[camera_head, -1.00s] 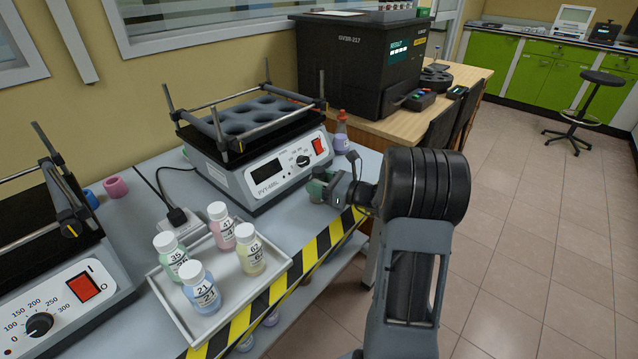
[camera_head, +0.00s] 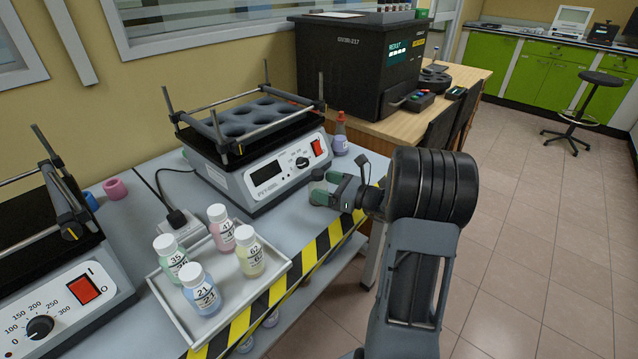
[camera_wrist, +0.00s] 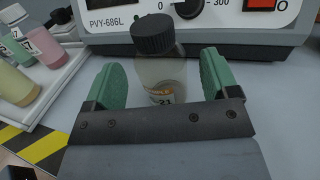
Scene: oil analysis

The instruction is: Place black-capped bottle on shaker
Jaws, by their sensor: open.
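The black-capped bottle (camera_wrist: 160,70) stands upright on the bench in the wrist view. It is clear, with a ribbed black cap and a label ending in 21. My gripper (camera_wrist: 163,82) is open, with one green finger on each side of the bottle. I cannot tell whether either finger touches it. In the head view my gripper (camera_head: 322,187) is low over the bench, in front of the shaker's right end, and I cannot make out the bottle there. The shaker (camera_head: 265,175) has a dark top with several round wells and a bar frame; the wells I see look empty.
A white tray (camera_head: 172,307) with several white-capped bottles stands left of my gripper. A red-capped bottle (camera_head: 341,143) stands behind the gripper. Another device (camera_head: 60,310) is at the left. Black-yellow tape (camera_head: 275,290) marks the bench's front edge.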

